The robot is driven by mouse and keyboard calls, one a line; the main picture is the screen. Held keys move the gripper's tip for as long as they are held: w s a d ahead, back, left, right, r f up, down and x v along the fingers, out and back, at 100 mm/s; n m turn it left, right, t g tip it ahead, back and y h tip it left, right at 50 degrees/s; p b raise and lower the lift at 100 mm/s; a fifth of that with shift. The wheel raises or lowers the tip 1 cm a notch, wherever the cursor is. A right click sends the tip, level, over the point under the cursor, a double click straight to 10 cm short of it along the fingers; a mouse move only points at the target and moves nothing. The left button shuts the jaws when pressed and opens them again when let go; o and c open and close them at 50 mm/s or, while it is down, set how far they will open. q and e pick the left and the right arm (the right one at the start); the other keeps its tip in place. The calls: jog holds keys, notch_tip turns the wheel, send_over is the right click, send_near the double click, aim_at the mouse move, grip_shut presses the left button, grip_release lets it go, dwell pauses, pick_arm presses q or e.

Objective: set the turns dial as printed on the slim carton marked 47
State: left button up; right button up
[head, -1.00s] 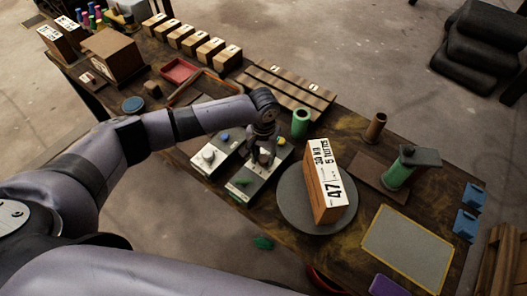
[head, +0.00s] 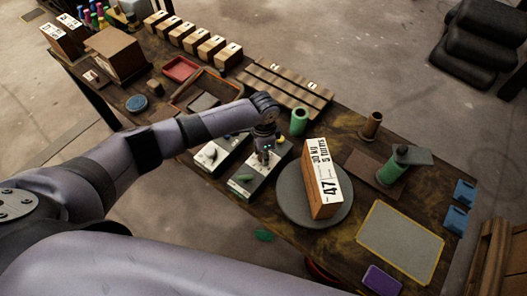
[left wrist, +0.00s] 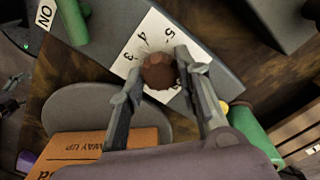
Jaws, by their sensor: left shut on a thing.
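The slim carton marked 47 (head: 322,185) stands on a round grey plate (head: 296,203). Its printed top reads "47", "30 kg" and "5 turns". My left gripper (head: 265,152) reaches down over a grey control box (head: 242,187) to the left of the carton. In the left wrist view its fingers (left wrist: 160,80) are shut on a brown round dial knob (left wrist: 158,70). A white scale plate (left wrist: 135,47) with the numbers 3, 4 and 5 shows around the knob; the pointer is not clear. My right gripper is not in view.
A second control box (head: 213,155) stands just left of the first. A green cylinder (head: 299,121) stands behind the carton. A slatted wooden rack (head: 285,88) and several small cartons lie farther back. A grey mat (head: 400,240) lies bare at the right.

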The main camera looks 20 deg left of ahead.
pick_arm(q)
jog(key=m, duration=0.6)
jog(key=shift+m, duration=0.3)
jog(key=m, duration=0.6)
dwell(0.4)
jog(key=o, duration=1.1)
jog(key=shift+o, duration=0.2)
jog(key=shift+r, duration=0.15)
notch_tip(320, 180, up, 12)
